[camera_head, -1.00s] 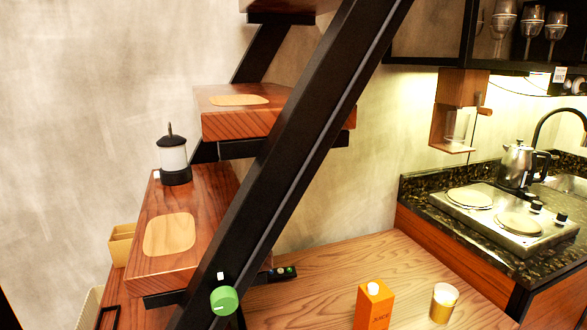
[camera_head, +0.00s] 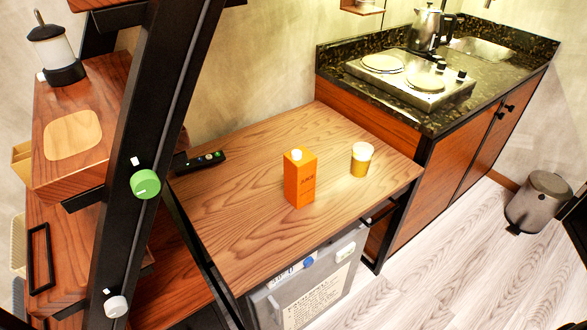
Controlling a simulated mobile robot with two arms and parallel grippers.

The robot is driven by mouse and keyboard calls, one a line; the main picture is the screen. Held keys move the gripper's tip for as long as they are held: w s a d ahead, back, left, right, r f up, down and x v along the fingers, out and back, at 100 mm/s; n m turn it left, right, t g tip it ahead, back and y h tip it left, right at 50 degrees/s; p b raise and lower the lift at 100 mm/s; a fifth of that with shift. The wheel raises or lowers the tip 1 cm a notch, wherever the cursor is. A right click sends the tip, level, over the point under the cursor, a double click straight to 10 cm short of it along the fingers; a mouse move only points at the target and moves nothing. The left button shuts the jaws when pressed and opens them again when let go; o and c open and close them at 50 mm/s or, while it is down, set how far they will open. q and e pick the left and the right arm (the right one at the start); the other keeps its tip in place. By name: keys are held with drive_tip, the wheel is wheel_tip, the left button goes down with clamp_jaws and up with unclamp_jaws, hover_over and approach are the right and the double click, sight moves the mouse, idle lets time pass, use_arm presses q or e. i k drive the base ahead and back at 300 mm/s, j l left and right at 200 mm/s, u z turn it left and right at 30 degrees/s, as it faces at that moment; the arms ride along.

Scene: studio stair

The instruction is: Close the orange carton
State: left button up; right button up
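Neither of my grippers shows in this view.
A glass with a yellowish lower part (camera_head: 361,160) stands right of the carton on the wooden table (camera_head: 240,220). A black remote-like object (camera_head: 200,162) lies at the table's left. The dark stair beam (camera_head: 150,130), with a green knob (camera_head: 145,184), rises at left. A counter with hotplates (camera_head: 410,75) is behind right.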

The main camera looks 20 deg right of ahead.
sight(300, 164)
drive_tip(key=l+u, duration=0.1)
drive_tip(key=l, duration=0.65)
drive_tip(key=k+l, duration=0.15)
drive_tip(key=l, duration=0.6)
drive_tip(key=i+u, duration=0.05)
